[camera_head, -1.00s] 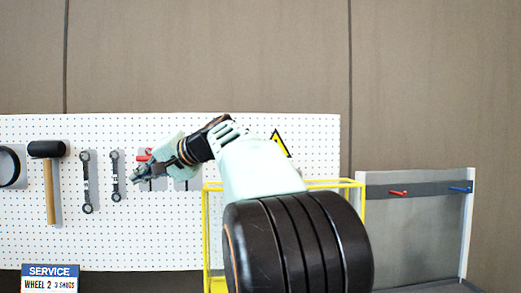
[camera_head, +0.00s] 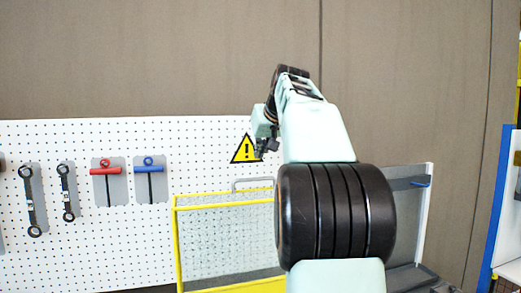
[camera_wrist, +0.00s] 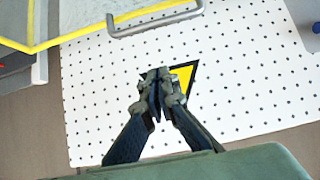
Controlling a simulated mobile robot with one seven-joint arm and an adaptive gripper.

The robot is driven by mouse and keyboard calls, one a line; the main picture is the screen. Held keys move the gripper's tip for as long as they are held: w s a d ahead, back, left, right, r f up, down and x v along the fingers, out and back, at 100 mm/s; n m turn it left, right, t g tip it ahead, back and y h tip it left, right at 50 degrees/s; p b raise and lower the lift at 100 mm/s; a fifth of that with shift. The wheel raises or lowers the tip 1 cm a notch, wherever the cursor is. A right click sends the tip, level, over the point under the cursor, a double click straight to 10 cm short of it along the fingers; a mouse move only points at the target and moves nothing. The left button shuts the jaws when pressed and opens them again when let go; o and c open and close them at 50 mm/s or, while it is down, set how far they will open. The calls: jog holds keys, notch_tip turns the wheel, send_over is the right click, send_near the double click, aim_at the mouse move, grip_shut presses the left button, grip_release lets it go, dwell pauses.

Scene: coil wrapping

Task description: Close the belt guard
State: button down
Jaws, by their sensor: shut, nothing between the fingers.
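The belt guard (camera_head: 177,240) is a yellow-framed mesh panel standing in front of the white pegboard in the head view, partly hidden behind my arm. A grey bar handle (camera_head: 252,183) rises from its top edge. In the wrist view the guard's yellow frame (camera_wrist: 72,34) and the handle (camera_wrist: 155,20) lie at the top. My gripper (camera_head: 264,150) is up in front of the pegboard, above the handle and apart from it. In the wrist view my gripper (camera_wrist: 158,88) is shut and empty, with its fingertips beside the yellow warning sign.
The pegboard (camera_head: 90,240) carries wrenches (camera_head: 30,200) and red (camera_head: 105,170) and blue (camera_head: 149,169) T-handle tools. A yellow warning triangle (camera_head: 244,150) is behind my gripper. A grey panel with a blue peg (camera_head: 420,184) and a blue-edged rack (camera_head: 497,200) stand at right.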

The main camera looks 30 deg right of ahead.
jog(key=f, duration=0.1)
jog(key=w+f, duration=0.1)
jog(key=f, duration=0.1)
jog(key=w+f, duration=0.1)
jog(key=f, duration=0.1)
jog(key=shift+w+d+f, duration=0.2)
jog(key=shift+d+f, duration=0.05)
jog(key=shift+d, duration=0.05)
jog(key=shift+s+f, duration=0.15)
jog(key=shift+f, duration=0.2)
jog(key=shift+s+a, duration=0.1)
jog(key=shift+s, duration=0.05)
jog(key=shift+f, duration=0.1)
